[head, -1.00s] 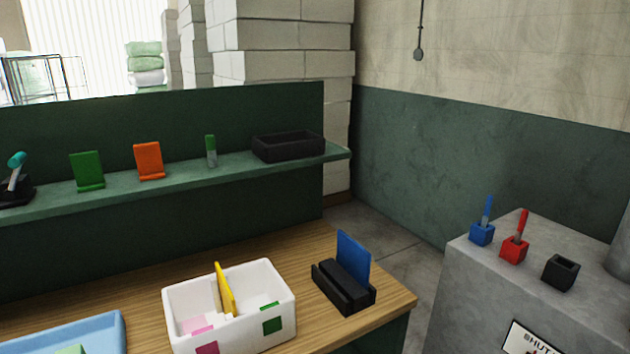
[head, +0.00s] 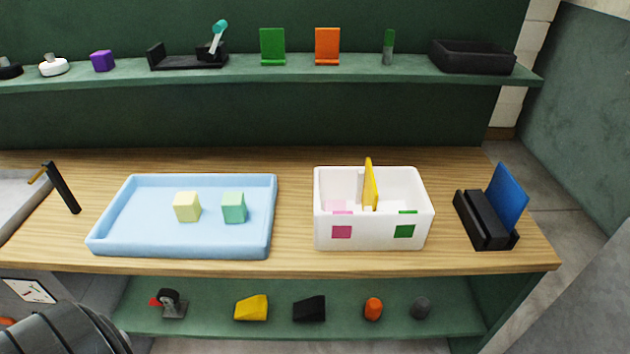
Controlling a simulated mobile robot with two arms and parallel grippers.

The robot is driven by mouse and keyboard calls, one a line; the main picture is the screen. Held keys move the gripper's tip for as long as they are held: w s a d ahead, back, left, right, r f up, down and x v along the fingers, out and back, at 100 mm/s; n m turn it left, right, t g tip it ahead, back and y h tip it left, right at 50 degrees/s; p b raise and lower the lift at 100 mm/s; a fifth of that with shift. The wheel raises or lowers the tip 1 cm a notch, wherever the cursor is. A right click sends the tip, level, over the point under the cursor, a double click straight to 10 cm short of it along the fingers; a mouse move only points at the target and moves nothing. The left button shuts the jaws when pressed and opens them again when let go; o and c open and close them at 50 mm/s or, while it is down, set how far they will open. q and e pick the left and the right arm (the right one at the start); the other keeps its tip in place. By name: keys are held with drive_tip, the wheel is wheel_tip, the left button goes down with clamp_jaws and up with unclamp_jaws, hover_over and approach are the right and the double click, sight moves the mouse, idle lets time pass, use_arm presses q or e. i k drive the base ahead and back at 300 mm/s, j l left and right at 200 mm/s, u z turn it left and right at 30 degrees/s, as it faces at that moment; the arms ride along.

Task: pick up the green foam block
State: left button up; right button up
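The green foam block (head: 233,208) is a pale mint-green cube in the head view. It sits in the right half of the shallow light-blue tray (head: 110,228) on the wooden bench. A pale yellow block (head: 187,207) stands to its left in the same tray, with a small gap between them. Part of a dark, ribbed arm of mine shows at the lower left. Neither gripper shows in this view.
A white divided box (head: 375,238) with a yellow divider (head: 370,184) stands right of the tray. A black holder (head: 482,222) with a blue plate (head: 508,197) is at the bench's right end. A green shelf (head: 300,75) runs behind. Bare bench lies between tray and box.

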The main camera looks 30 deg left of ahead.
sight(234, 205)
drive_tip(key=u, duration=1.55)
drive_tip(key=i+l, duration=0.15)
drive_tip(key=l, duration=0.2)
drive_tip(key=i+l+u, duration=0.1)
drive_tip(key=l, duration=0.25)
drive_tip(key=i+l, duration=0.2)
drive_tip(key=l, duration=0.15)
drive_tip(key=u, duration=0.05)
